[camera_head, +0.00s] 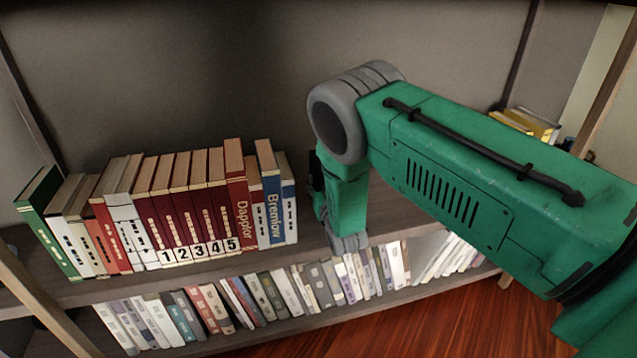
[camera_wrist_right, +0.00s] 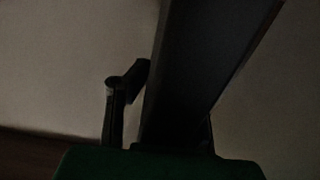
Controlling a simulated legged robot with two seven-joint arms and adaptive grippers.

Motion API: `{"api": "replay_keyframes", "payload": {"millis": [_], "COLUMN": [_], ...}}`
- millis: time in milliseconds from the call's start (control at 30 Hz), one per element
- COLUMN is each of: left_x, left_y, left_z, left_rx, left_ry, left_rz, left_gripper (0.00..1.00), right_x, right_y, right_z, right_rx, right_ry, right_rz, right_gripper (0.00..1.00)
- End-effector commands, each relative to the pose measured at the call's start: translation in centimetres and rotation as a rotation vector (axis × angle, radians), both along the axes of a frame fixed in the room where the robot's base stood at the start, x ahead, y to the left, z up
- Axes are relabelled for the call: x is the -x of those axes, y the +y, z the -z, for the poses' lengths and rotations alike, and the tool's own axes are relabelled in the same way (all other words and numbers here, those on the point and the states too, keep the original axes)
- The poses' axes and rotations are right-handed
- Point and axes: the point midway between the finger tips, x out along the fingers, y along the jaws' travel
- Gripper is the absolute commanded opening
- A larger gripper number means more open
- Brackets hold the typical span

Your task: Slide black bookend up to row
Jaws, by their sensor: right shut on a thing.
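The row of books (camera_head: 175,205) stands upright on the upper shelf, with red volumes numbered 1 to 5, and ends at the right in a blue "Bremlow" book (camera_head: 272,200) and a thinner blue-white one (camera_head: 288,205). My right gripper (camera_head: 317,185) is just right of that end, mostly hidden by my green arm. In the right wrist view, a broad dark panel, which looks like the black bookend (camera_wrist_right: 205,65), runs up between the fingers of the gripper (camera_wrist_right: 160,105), shut on it. The bookend cannot be clearly made out in the head view. My left gripper is not in view.
The upper shelf (camera_head: 390,215) looks bare around my right gripper. A lower shelf holds another long row of books (camera_head: 270,295). Yellow books (camera_head: 530,123) lie at the far right. Wooden posts frame the shelf on both sides.

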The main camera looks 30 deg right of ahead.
Motion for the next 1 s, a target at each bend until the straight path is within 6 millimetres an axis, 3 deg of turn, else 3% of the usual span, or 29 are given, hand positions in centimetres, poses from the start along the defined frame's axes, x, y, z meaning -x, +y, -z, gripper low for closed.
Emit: {"api": "replay_keyframes", "payload": {"millis": [500, 533, 600, 1000], "left_x": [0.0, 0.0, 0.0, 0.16], "left_y": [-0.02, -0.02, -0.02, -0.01], "left_z": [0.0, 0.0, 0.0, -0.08], "left_rx": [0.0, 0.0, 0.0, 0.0], "left_ry": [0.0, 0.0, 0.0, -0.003], "left_rz": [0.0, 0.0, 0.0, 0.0], "left_gripper": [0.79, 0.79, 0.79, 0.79], "right_x": [-0.23, -0.23, -0.24, 0.38], "right_y": [0.18, 0.18, 0.16, 0.14], "right_z": [0.03, 0.04, 0.03, -0.03], "right_rx": [-0.001, -0.001, -0.001, 0.0], "right_ry": [0.001, 0.001, 0.001, -0.001], "right_rz": [-0.003, -0.003, -0.003, 0.0], "right_gripper": [0.0, 0.23, 0.44, 0.44]}}
